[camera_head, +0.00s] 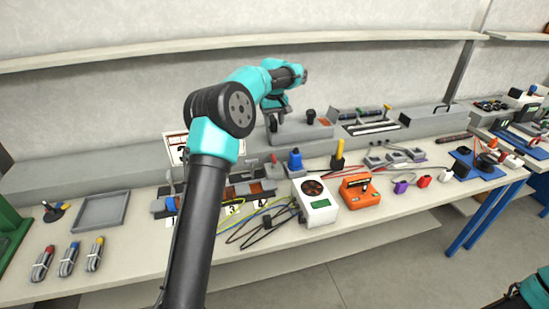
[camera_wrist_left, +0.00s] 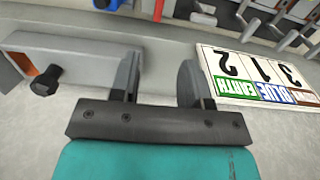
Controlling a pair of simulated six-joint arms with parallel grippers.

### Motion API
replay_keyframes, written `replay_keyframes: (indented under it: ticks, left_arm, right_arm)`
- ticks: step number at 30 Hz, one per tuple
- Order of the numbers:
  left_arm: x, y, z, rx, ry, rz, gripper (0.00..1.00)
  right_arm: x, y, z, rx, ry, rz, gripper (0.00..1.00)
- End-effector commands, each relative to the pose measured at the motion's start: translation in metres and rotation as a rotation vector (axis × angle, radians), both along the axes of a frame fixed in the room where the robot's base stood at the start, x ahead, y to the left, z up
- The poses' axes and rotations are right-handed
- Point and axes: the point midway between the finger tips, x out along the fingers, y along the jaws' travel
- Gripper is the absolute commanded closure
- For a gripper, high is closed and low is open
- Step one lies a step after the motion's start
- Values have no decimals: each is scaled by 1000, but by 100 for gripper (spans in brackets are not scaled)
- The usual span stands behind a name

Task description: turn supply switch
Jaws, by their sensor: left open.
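A grey box (camera_head: 300,131) stands at the back of the bench with a black knob (camera_head: 310,115) on it, which looks like the supply switch. In the left wrist view the knob (camera_wrist_left: 46,80) is at the left on the grey housing (camera_wrist_left: 85,50), beside an orange patch. My left gripper (camera_head: 277,116) is at the left end of the box in the head view. Its two fingers (camera_wrist_left: 158,82) are apart with nothing between them in the wrist view, and the knob is outside them. The setting of the knob is too small to read. My right gripper is not in view.
A number sign (camera_wrist_left: 265,78) is right of the fingers in the wrist view. A white fan box (camera_head: 317,205), an orange device (camera_head: 359,191), loose cables (camera_head: 262,228) and a blue-topped part (camera_head: 295,161) crowd the bench. A shelf (camera_head: 130,55) runs along the wall above.

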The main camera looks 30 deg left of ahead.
Motion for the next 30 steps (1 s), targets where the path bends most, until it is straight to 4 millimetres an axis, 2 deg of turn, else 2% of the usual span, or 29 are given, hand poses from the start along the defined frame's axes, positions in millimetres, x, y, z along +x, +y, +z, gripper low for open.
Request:
replay_keyframes:
  ticks: [8, 30]
  left_arm:
    - [-1, 0, -30, -1, 4, -1, 57]
    - [-1, 0, -154, -1, 3, -1, 57]
  right_arm:
    - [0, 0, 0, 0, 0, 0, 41]
    - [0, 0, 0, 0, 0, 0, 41]
